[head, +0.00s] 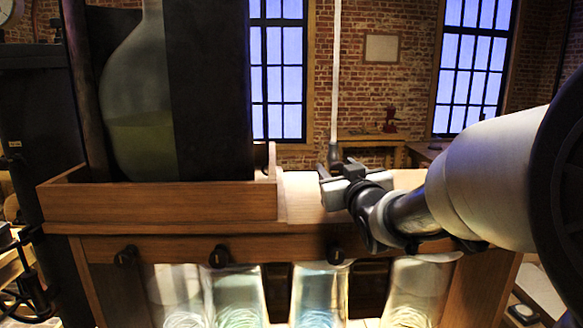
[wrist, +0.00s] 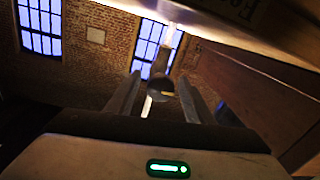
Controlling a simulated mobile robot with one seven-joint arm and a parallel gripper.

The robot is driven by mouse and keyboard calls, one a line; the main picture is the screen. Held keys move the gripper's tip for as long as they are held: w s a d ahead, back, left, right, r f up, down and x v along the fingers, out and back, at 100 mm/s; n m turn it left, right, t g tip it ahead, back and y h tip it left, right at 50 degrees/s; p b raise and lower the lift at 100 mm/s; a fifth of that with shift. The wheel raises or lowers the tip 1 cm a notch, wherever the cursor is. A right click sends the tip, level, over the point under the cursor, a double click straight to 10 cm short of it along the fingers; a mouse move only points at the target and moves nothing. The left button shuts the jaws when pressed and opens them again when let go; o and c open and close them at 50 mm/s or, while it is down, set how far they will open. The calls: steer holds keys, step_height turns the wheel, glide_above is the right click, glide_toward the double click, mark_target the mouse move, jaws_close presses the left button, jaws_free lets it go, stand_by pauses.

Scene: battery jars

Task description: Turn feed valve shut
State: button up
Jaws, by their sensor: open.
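My gripper (head: 338,180) is open above the right part of the wooden stand in the head view. A pale vertical pipe (head: 335,70) comes down from above and ends in a dark fitting (head: 334,155) just behind my fingers. In the wrist view, the dark fitting (wrist: 160,68) with a round end shows between my two open fingers (wrist: 160,98); I cannot tell if they touch it. Black knobs sit on the stand's front rail: a left one (head: 126,256), a middle one (head: 219,256) and a right one (head: 336,253). I cannot tell for sure which part is the feed valve.
A large glass flask (head: 135,110) with greenish liquid stands in a wooden tray (head: 160,207) at the left. A dark panel (head: 208,95) is beside it. Several glass jars, one bluish (head: 319,290), stand below the rail. A brick wall with windows is behind.

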steer(key=shift+c, duration=0.2)
steer(key=c, duration=1)
